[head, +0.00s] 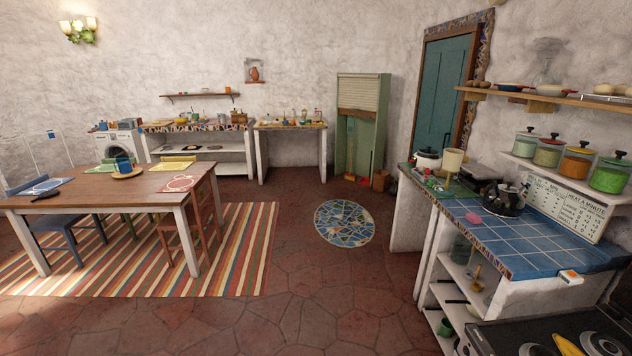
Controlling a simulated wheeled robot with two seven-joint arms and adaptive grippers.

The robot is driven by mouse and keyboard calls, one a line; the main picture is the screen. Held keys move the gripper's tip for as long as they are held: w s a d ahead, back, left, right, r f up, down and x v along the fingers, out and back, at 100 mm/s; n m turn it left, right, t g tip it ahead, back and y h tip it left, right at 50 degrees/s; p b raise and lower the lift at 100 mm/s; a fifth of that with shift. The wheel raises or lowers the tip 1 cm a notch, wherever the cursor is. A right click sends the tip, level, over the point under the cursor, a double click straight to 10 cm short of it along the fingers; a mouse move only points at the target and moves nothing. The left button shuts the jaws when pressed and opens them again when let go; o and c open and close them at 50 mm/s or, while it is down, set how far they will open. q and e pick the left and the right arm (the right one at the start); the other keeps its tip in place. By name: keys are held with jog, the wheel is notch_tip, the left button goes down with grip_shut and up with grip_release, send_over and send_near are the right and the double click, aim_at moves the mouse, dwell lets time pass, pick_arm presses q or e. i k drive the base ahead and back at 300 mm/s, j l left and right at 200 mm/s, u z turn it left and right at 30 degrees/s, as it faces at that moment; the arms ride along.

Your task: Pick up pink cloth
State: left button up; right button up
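A small pink item (473,218), likely the pink cloth, lies on the blue tiled counter (520,238) at the right, near its left edge. It is too small to make out its folds or texture. A flat pinkish mat (180,184) also lies on the dining table at the left. Neither of my grippers shows in the head view.
A black kettle (503,198) stands right of the pink item. A stove (550,335) is at the bottom right. The dining table (140,184) and chairs stand left on a striped rug (245,255). The tiled floor (310,295) in the middle is clear.

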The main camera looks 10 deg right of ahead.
aim_at(473, 219)
jog(key=i+z, duration=0.25)
jog(key=i, duration=0.55)
jog(key=i+z, duration=0.25)
jog(key=i, duration=0.15)
jog(key=i+j+z, duration=0.25)
jog(key=i, duration=0.15)
jog(key=i+z, duration=0.3)
jog(key=z, duration=0.15)
jog(key=i+j+z, duration=0.1)
jog(key=i+z, duration=0.15)
jog(key=z, duration=0.25)
jog(key=i+j+z, duration=0.1)
jog(key=z, duration=0.35)
jog(key=i+j+z, duration=0.15)
jog(key=z, duration=0.3)
jog(key=i+j+z, duration=0.25)
jog(key=z, duration=0.2)
jog(key=i+j+z, duration=0.25)
jog(key=z, duration=0.2)
jog(key=i+j+z, duration=0.1)
jog(key=j+z, duration=0.1)
jog(key=j, duration=0.25)
jog(key=i, duration=0.05)
